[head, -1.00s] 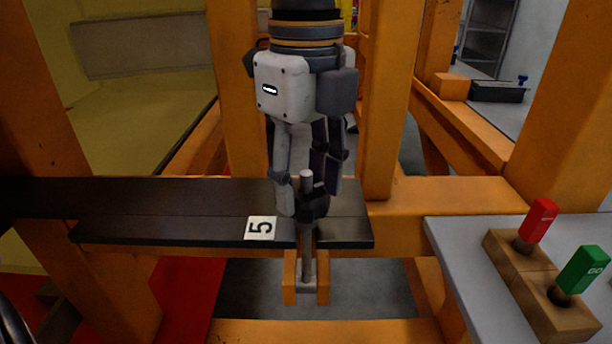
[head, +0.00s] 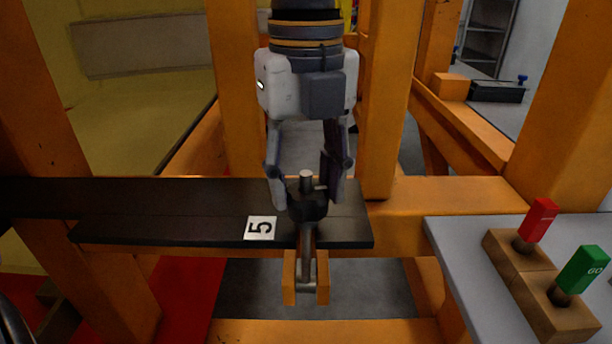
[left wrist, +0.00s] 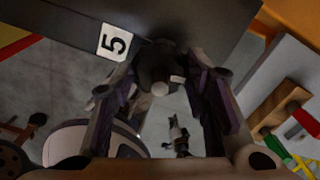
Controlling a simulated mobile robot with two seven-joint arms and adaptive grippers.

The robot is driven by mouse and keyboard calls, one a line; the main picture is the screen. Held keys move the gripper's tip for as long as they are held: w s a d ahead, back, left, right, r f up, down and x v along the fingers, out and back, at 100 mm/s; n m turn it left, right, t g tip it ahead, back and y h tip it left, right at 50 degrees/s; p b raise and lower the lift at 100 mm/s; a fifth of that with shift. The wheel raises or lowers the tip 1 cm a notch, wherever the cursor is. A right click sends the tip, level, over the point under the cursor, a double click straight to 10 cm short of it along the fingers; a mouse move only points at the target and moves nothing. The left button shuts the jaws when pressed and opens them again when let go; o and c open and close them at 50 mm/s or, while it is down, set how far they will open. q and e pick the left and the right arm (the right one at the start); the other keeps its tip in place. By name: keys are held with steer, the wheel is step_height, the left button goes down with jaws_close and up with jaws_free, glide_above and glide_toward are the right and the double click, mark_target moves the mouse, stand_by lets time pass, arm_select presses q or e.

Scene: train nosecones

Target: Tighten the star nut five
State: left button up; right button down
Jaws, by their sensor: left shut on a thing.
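The star nut five (head: 308,207) is a dark knob on an upright threaded bolt. It sits at the edge of a black plate (head: 180,228), beside a white label with a 5 (head: 261,228). The bolt's lower end is held in an orange bracket (head: 290,278) below the plate. In the left wrist view the nut (left wrist: 158,68) lies between the fingertips, next to the label (left wrist: 114,43). My right gripper is not in view.
Orange frame posts (head: 388,110) stand close behind and beside my left gripper. At the right, a grey table (head: 470,260) bears a wooden block (head: 515,262) with a red handle (head: 538,220) and a green handle (head: 580,270). A dark box (head: 497,91) lies at the back right.

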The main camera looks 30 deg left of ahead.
arm_select(q)
steer(key=shift+f, duration=0.1)
steer(key=o, duration=1.1)
steer(key=shift+o, duration=0.2)
step_height(320, 180, up, 12)
